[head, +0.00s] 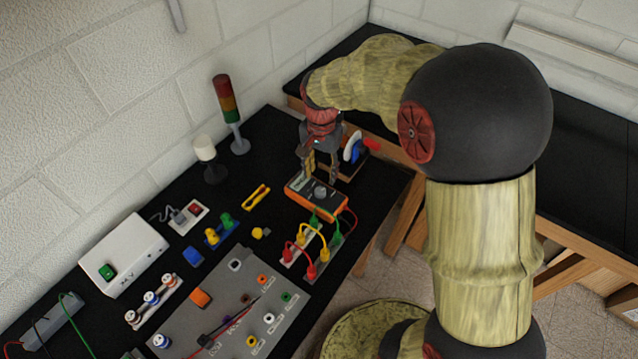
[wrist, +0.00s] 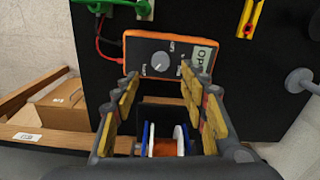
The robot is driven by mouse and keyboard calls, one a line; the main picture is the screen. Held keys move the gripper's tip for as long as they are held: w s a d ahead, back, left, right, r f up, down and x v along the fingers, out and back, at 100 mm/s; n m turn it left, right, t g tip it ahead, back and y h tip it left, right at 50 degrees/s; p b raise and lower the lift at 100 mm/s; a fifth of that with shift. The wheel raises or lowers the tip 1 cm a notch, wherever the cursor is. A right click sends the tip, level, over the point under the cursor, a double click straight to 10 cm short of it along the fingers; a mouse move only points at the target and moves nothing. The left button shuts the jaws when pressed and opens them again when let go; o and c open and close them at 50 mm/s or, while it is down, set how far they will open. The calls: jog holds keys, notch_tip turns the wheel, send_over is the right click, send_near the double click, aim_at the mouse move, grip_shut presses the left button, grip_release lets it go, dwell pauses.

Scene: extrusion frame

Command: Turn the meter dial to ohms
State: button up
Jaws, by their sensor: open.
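The orange meter (head: 316,206) lies on the black bench near its right edge, with a dark face. Its round grey dial (head: 320,192) shows near the middle of the face, and also in the wrist view (wrist: 160,62). The dial's setting and the small markings are too small to read. A pale display (wrist: 203,55) is at one end of the meter (wrist: 128,46). My gripper (head: 321,176) is open and empty, just behind and above the meter. In the wrist view, its fingers (wrist: 162,82) stand apart on either side of the dial, not visibly touching it.
A reel with blue and white discs (head: 352,150) stands close behind my gripper. Red and black leads (wrist: 103,38) join the meter's side. A strip with yellow, red and green cables (head: 309,247) lies in front. A yellow tool (head: 257,196) lies left; bare bench lies between.

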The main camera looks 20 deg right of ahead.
aim_at(320, 190)
jog(key=shift+w+f, duration=0.1)
jog(key=shift+f, duration=0.35)
jog(key=shift+f+b, duration=0.75)
jog(key=shift+f, duration=2.75)
jog(key=c, duration=0.3)
jog(key=c, duration=0.8)
grip_shut()
jog(key=shift+n, duration=0.3)
jog(key=n+p, duration=0.3)
jog(key=n, duration=0.2)
jog(key=shift+r, duration=0.1)
jog(key=n+p, duration=0.1)
jog(key=n, duration=0.5)
